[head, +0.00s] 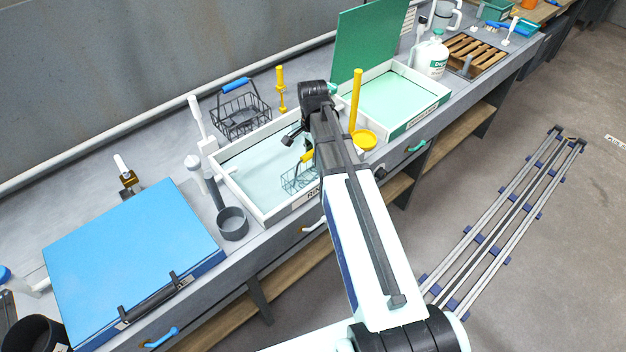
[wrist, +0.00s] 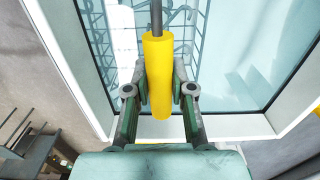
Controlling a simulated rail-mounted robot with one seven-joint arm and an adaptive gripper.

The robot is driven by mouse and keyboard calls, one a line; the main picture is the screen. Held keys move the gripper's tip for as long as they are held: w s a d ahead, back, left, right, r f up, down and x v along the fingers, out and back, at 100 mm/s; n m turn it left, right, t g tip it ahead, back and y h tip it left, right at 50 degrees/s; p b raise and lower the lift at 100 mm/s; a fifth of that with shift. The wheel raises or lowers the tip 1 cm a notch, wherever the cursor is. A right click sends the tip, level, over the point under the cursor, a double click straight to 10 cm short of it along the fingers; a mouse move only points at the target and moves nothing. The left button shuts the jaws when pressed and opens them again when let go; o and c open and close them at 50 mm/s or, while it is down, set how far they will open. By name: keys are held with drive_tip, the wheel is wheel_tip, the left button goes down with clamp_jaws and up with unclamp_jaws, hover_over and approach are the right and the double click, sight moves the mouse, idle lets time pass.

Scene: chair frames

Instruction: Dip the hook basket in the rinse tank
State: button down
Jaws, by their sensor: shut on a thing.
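The hook basket (head: 296,181), of dark wire, is in the rinse tank (head: 236,192), near the front wall by the partly hidden label; how deep it sits in the liquid I cannot tell. My gripper (head: 305,152) is over the tank, partly hidden by my arm. In the wrist view my gripper (wrist: 157,95) is shut on the basket's yellow handle (wrist: 157,75), with a grey rod running from its far end. Basket wires (wrist: 180,18) show beyond the handle, over the pale liquid. The tank's white rim (wrist: 250,126) lies close to the fingers.
Another wire basket with a blue handle (head: 240,109) stands behind the tank. To the right is a tank of green liquid (head: 398,98) with a raised green lid (head: 368,45). A blue-lidded tank (head: 130,250) and a grey cup (head: 232,224) are left.

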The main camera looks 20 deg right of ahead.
drive_tip(key=shift+s+a, duration=0.1)
drive_tip(key=shift+a, duration=0.1)
drive_tip(key=shift+s+a, duration=0.1)
drive_tip(key=shift+a, duration=0.2)
wheel_tip(320, 180, up, 20)
drive_tip(key=p, duration=1)
drive_tip(key=shift+r, duration=0.25)
idle(0.8)
idle(1.6)
